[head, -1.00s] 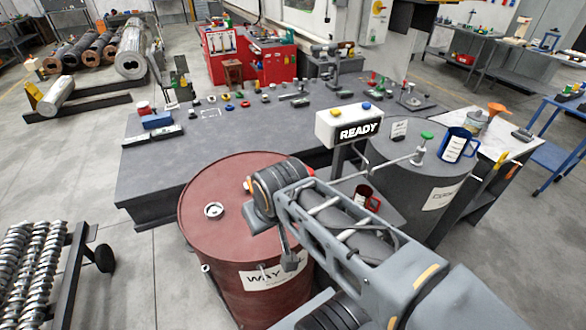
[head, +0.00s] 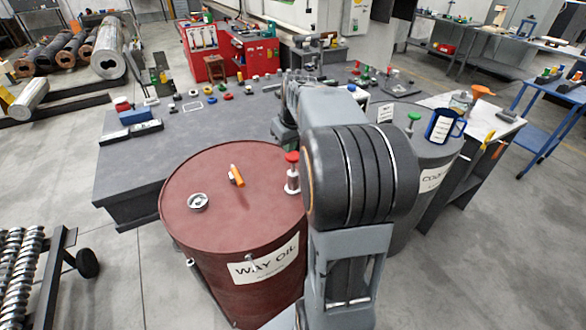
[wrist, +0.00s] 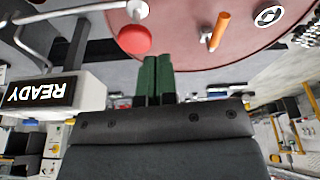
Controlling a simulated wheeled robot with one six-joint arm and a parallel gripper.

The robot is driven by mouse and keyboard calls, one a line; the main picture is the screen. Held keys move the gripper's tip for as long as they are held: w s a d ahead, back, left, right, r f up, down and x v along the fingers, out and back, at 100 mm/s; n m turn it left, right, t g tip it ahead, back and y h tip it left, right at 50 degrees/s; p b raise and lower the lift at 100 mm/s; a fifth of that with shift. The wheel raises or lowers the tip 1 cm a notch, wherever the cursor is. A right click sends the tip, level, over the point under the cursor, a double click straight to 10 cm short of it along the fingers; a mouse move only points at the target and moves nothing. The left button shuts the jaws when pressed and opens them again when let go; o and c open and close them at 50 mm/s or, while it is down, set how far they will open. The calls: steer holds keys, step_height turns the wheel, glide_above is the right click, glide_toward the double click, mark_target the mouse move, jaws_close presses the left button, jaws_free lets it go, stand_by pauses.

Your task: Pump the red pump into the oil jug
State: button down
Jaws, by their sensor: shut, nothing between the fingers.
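The red pump (head: 292,160) has a red round knob on a pale stem and stands upright near the right edge of the red barrel top (head: 215,215). In the wrist view its red knob (wrist: 135,39) shows just left of my gripper's green fingers (wrist: 157,78). The fingers are together, with nothing between them. In the head view my gripper (head: 286,141) is partly hidden and looks to be behind and above the pump, apart from it. A blue jug (head: 441,127) stands on the grey barrel.
An orange-handled part (head: 236,176) and a round cap (head: 198,202) sit on the red barrel. A green pump (head: 413,118) stands on the grey barrel. The READY box (wrist: 45,95) is left of my gripper in the wrist view. The grey table (head: 130,170) lies behind.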

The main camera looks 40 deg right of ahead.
glide_above(295, 157)
steer(key=s, duration=0.2)
step_height(295, 157, down, 2)
steer(key=shift+w+d, duration=0.1)
steer(key=shift+w, duration=0.1)
steer(key=shift+f+b, duration=0.15)
steer(key=shift+b, duration=0.15)
steer(key=shift+b+x, duration=2.2)
steer(key=shift+x, duration=1.2)
